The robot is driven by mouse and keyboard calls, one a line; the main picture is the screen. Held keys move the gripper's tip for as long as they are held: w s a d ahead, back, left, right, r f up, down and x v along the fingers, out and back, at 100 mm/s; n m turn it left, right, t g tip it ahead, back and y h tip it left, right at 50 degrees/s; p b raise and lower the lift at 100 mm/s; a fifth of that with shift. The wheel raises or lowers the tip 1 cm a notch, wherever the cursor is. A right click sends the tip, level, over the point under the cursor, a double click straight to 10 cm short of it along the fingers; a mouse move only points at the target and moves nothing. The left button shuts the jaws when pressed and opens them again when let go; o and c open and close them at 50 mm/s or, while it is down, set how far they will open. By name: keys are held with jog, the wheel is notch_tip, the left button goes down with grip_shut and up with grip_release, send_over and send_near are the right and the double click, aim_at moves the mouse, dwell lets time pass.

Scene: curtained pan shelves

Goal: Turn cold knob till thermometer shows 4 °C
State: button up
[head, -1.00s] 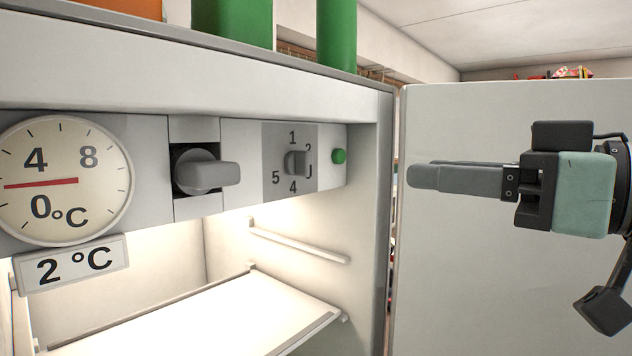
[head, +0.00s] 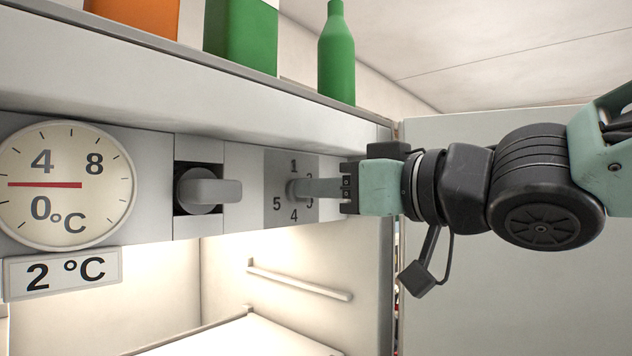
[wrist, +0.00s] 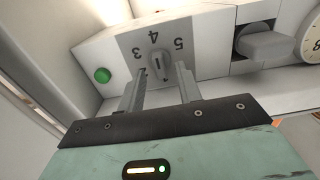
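The cold knob is a small grey knob (wrist: 158,69) on a grey dial plate (head: 277,168) with printed numbers. In the wrist view it sits between the two fingers of my gripper (wrist: 161,72), with gaps visible on both sides. My gripper is open around it; in the head view its fingers (head: 318,188) reach in from the right and hide part of the knob. The round thermometer (head: 62,215) has its red needle pointing left, midway between 0 and 4. The sign below it (head: 62,273) reads 2 °C.
A larger grey knob (head: 214,191) protrudes left of the dial. A green button (wrist: 102,75) is beside the dial plate. An orange box (head: 135,12), a green box (head: 240,38) and a green bottle (head: 337,60) stand on top. A lit compartment lies below.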

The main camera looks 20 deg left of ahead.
aim_at(290, 192)
jog(key=shift+x, duration=1.05)
jog(key=c, duration=0.7)
jog(key=shift+n, duration=0.4)
jog(key=n+b, duration=0.5)
jog(key=n, duration=0.5)
jog(key=shift+s+f+n, duration=0.1)
jog(key=shift+s+n, duration=0.05)
jog(key=shift+n, duration=0.25)
